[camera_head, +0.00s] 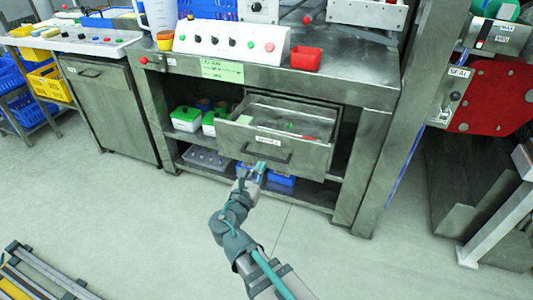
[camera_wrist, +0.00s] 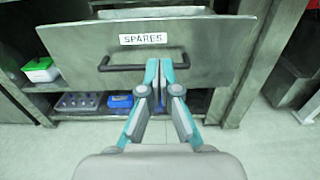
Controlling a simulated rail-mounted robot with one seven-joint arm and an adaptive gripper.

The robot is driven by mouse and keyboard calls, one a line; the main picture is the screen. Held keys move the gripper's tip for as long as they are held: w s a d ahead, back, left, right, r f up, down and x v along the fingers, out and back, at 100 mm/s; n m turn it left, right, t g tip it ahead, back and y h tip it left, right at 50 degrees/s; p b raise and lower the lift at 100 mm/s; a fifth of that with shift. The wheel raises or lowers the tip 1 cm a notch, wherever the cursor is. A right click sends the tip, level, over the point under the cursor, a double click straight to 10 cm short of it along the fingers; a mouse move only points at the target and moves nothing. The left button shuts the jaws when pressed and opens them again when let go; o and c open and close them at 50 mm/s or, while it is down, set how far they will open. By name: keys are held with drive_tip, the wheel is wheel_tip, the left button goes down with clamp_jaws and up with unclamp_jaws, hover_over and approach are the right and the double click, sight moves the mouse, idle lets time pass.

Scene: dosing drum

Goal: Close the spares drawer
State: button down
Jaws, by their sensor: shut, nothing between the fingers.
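The spares drawer (camera_head: 265,145) is pulled out of the metal bench, with loose items showing inside it. Its front carries a white SPARES label (camera_wrist: 143,39) and a dark bar handle (camera_wrist: 122,67). My gripper (camera_head: 255,170) is in front of the drawer, low near the handle. In the wrist view my gripper (camera_wrist: 160,65) is shut and empty, its fingertips in front of the drawer face at the right part of the handle. I cannot tell whether the tips touch the drawer front.
Bench legs stand either side, the right one (camera_head: 365,165) close to the drawer. White tubs with green lids (camera_head: 187,119) sit on a shelf to the left, and a blue box (camera_head: 281,179) lies below the drawer. A red bin (camera_head: 306,58) stands on the bench top. The floor in front is clear.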

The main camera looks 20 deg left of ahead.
sight(278, 138)
drive_tip(key=w+b, duration=0.1)
drive_tip(key=w, duration=0.6)
drive_tip(key=w+b, duration=0.1)
drive_tip(key=w, duration=0.5)
drive_tip(key=shift+w+d+b, duration=0.2)
drive_tip(key=shift+w+b, duration=0.15)
